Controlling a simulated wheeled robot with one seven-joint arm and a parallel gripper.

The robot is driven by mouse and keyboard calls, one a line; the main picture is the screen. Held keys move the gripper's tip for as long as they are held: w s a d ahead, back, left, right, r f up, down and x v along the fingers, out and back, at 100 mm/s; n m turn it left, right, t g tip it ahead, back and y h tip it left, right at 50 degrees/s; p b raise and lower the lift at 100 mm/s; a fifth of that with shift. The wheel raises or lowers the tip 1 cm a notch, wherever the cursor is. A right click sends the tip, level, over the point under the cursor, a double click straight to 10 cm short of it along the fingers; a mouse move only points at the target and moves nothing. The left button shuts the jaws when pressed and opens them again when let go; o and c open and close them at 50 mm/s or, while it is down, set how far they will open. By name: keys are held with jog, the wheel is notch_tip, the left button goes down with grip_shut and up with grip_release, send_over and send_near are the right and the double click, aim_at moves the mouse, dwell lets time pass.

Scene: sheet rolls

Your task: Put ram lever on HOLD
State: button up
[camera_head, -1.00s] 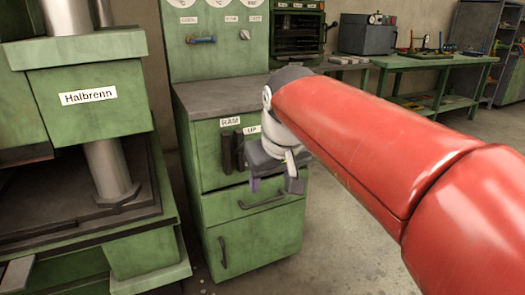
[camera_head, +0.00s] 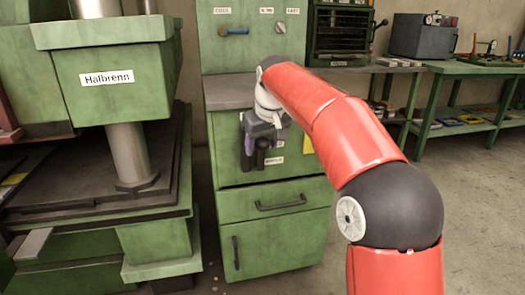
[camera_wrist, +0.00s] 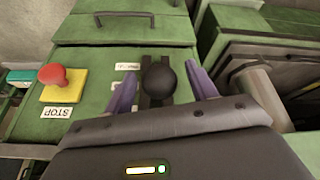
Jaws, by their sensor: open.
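The ram lever (camera_wrist: 159,80) shows in the wrist view as a round black knob over a dark slot in the green cabinet front (camera_head: 228,165). My gripper (camera_wrist: 161,73) is open, with one purple finger on each side of the knob. I cannot tell whether either finger touches it. In the head view my gripper (camera_head: 258,148) is at the upper part of the cabinet front, covering most of the lever and its slots. A small white label (camera_wrist: 127,66) lies beside the slot, too small to read; no HOLD label is readable.
A red STOP button (camera_wrist: 53,75) on a yellow plate is beside the lever. A drawer handle (camera_head: 281,202) is below. The green press marked Halbrenn (camera_head: 108,77) stands at left. A workbench (camera_head: 455,68) stands at back right; the floor at right is clear.

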jog(key=shift+x, duration=1)
jog(key=shift+c, duration=0.5)
grip_shut()
